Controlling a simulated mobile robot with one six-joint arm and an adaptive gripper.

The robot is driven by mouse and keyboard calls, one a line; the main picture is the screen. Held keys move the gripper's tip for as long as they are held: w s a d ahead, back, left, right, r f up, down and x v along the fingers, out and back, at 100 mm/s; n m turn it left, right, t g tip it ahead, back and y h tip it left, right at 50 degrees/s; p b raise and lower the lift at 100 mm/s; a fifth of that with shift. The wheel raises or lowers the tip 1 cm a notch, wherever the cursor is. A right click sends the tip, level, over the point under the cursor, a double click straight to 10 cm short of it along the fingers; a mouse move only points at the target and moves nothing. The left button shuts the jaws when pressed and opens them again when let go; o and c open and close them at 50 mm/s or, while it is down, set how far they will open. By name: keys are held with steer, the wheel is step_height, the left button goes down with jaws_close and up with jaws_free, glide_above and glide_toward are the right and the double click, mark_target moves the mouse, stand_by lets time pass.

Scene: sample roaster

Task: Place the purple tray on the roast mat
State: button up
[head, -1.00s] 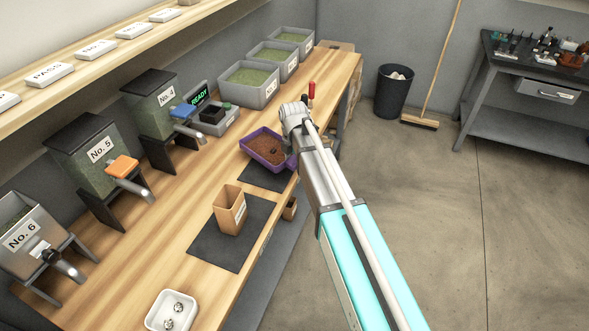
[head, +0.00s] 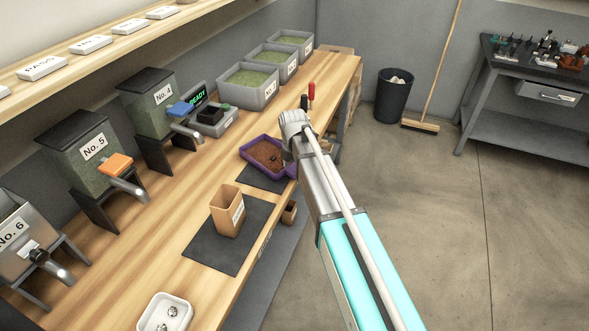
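The purple tray (head: 246,157), filled with brown grounds or beans, is at the counter's front edge, over the far part of a dark mat (head: 259,180). I cannot tell whether it touches the mat. My gripper (head: 284,163) is at the tray's right side. My arm hides most of its fingers, but the tray moves along with it, so it appears shut on the tray's right rim. A second, larger dark mat (head: 207,248) lies nearer, with a brown paper cup (head: 226,213) upright on it. No label tells me which mat is the roast mat.
Dispensers No. 5 (head: 80,160) and No. 4 (head: 150,105) stand along the wall left of the tray. A scale reading READY (head: 215,118) and grey bins (head: 250,93) are behind it. A white dish (head: 165,312) is near. A red-handled tool (head: 311,92) stands beyond my gripper.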

steer(key=shift+r, duration=0.2)
stand_by(0.4)
step_height(320, 180, up, 12)
steer(key=p, duration=1.2)
steer(key=shift+f, duration=0.15)
steer(key=shift+a, duration=0.1)
stand_by(0.6)
steer(key=s+d+m, duration=1.9)
steer(key=m, duration=0.8)
steer(key=shift+d+m, duration=0.2)
steer(key=shift+m, duration=0.1)
